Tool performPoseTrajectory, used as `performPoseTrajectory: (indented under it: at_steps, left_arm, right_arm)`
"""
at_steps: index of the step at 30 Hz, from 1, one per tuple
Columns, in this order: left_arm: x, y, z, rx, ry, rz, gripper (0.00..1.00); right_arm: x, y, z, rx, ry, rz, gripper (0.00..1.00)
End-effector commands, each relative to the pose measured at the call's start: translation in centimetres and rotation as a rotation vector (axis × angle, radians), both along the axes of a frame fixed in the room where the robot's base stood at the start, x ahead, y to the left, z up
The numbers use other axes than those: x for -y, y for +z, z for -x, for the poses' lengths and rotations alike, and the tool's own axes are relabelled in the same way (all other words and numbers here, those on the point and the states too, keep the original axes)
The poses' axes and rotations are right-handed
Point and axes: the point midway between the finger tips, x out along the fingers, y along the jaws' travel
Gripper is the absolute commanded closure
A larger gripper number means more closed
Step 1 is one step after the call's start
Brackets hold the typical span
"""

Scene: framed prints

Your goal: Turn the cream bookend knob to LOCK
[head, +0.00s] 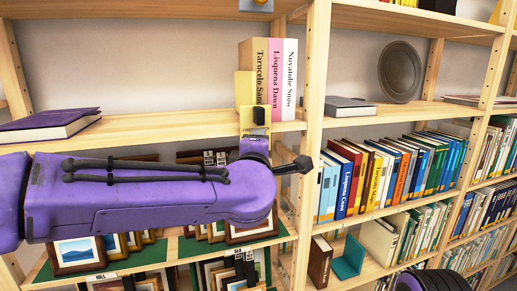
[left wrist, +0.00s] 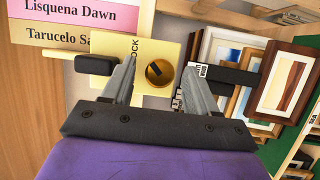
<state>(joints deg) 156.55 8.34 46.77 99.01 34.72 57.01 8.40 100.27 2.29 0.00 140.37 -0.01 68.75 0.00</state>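The cream bookend (head: 244,88) stands on the upper shelf against the left side of three upright books; my left arm hides its lower part. In the left wrist view, the bookend plate (left wrist: 150,42) carries a round brass knob (left wrist: 160,74) with a dark slanted slot. The word LOCK is printed beside the knob, partly behind a finger. My left gripper (left wrist: 158,66) is open, its grey fingers apart on either side of the knob. I cannot tell whether they touch it. The knob is not clear in the head view. My right gripper is not in view.
The upright books (head: 276,75) stand close to my gripper. A purple book (head: 45,126) lies at the left of that shelf. Framed prints (head: 78,252) fill the shelves below my arm. A wooden post (head: 316,60) divides off filled shelves at the right.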

Motion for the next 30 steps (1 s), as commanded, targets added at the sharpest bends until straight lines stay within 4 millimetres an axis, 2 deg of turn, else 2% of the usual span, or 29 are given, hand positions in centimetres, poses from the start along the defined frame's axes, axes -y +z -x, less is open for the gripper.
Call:
performPoseTrajectory:
  at_steps: [4,7,13,19,23,30]
  left_arm:
    - [0.0,0.0,0.1,0.000,0.000,0.001,0.42]
    - [-0.1,-0.2,1.1,0.001,0.000,0.003,0.42]
    - [-0.5,-0.5,5.8,0.005,-0.001,0.002,0.42]
    - [-0.7,-0.2,9.5,0.000,-0.001,0.003,0.42]
    - [-0.8,0.0,10.4,0.000,0.000,0.001,0.42]
    - [-0.8,0.1,10.5,0.000,0.000,0.000,0.42]
  right_arm:
    - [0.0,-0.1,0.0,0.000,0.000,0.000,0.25]
    - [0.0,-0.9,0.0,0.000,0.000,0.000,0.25]
    - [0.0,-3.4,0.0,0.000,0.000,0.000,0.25]
    - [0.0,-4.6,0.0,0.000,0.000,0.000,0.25]
    - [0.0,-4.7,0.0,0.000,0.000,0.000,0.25]
    - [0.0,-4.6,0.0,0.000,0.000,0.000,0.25]
